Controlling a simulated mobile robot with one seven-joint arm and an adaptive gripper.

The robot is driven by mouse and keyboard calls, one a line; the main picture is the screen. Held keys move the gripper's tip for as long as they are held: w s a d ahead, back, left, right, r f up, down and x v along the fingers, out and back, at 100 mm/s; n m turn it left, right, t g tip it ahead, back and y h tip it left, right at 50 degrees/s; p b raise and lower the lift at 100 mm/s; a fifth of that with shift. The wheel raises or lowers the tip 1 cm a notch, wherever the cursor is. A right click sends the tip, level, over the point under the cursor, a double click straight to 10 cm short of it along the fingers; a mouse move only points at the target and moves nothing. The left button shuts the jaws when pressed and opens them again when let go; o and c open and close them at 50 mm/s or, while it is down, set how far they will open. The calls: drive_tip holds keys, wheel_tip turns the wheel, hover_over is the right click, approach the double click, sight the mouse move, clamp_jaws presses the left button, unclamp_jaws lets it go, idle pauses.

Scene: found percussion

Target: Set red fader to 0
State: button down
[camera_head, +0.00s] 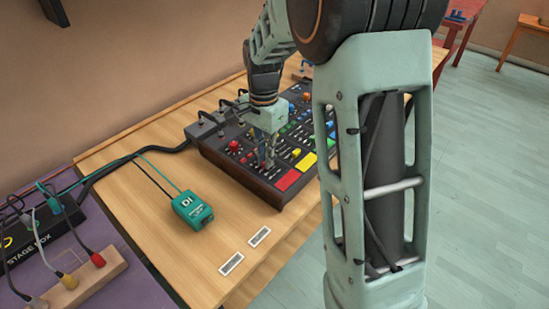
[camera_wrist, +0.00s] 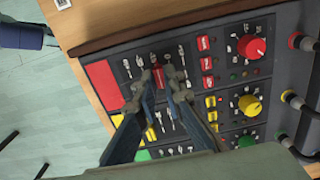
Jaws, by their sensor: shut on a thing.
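The red fader (camera_wrist: 157,77) shows in the wrist view as a small red cap in the top row of faders, between a red pad (camera_wrist: 103,83) and a red knob (camera_wrist: 251,46). My gripper (camera_wrist: 168,79) is closed at this cap, its fingertips down at the panel and partly covering it. The mixing console (camera_head: 237,172) lies on the wooden table in the head view, with my gripper (camera_head: 266,160) reaching down onto its left part. I cannot make out the red fader in the head view, and its scale is too small to read.
Other fader caps, red buttons (camera_wrist: 205,62) and a yellow knob (camera_wrist: 250,105) sit close around the gripper. Cables plug in along the console's back edge. A teal DI box (camera_head: 192,209) and a stage box (camera_head: 35,234) stand left; the table front is mostly clear.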

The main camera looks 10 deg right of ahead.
drive_tip(key=shift+w+a, duration=0.4)
drive_tip(key=shift+w, duration=0.25)
drive_tip(key=c, duration=2)
unclamp_jaws()
drive_tip(key=shift+r, duration=0.1)
wheel_tip(320, 180, up, 12)
drive_tip(key=shift+f, duration=0.1)
